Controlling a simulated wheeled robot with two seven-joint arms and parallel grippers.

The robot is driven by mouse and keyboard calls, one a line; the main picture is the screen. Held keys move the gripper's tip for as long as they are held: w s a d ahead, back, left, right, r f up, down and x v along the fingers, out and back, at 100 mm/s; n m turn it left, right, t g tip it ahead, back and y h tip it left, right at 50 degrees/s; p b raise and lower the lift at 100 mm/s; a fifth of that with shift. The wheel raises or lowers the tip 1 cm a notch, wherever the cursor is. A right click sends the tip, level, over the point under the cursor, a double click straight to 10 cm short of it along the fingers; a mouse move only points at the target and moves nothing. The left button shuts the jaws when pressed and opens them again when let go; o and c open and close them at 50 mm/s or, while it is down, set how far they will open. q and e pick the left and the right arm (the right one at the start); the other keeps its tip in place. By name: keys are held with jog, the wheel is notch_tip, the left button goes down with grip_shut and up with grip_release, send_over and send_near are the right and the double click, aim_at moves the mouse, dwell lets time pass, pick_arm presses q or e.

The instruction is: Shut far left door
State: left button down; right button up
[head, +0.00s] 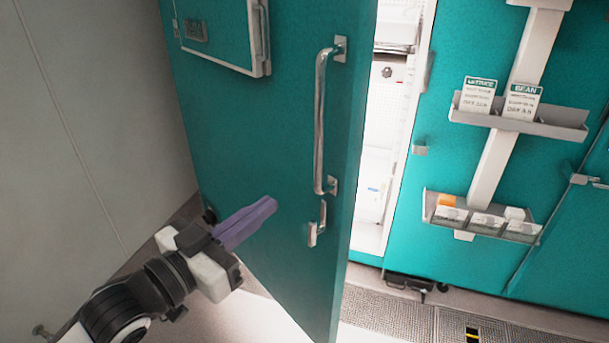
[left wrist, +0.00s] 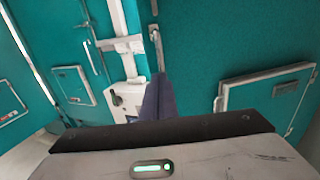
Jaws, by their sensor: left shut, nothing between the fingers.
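The far left door (head: 263,130) is a teal panel standing ajar, with the lit white chamber interior (head: 378,180) showing past its right edge. It carries a long metal bar handle (head: 320,120) and a small latch (head: 317,226) below it. My left gripper (head: 272,203) has its purple fingers shut and empty, in front of the door's lower part, left of the latch; whether they touch the panel I cannot tell. In the left wrist view the shut fingers (left wrist: 160,97) point toward the teal door surface (left wrist: 220,45). My right gripper is not in view.
A grey wall (head: 80,120) stands close on the left. To the right, a teal front carries a rack with an upper card tray (head: 520,122) and a lower tray (head: 482,220). A floor grating (head: 390,315) lies below the opening.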

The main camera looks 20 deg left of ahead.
pick_arm(q)
jog(key=p, duration=0.1)
send_near(316, 170)
jog(key=x, duration=0.5)
jog(key=shift+w+r, duration=0.15)
jog(key=shift+w, duration=0.05)
jog(key=shift+w+d, duration=0.25)
jog(key=shift+w, duration=0.25)
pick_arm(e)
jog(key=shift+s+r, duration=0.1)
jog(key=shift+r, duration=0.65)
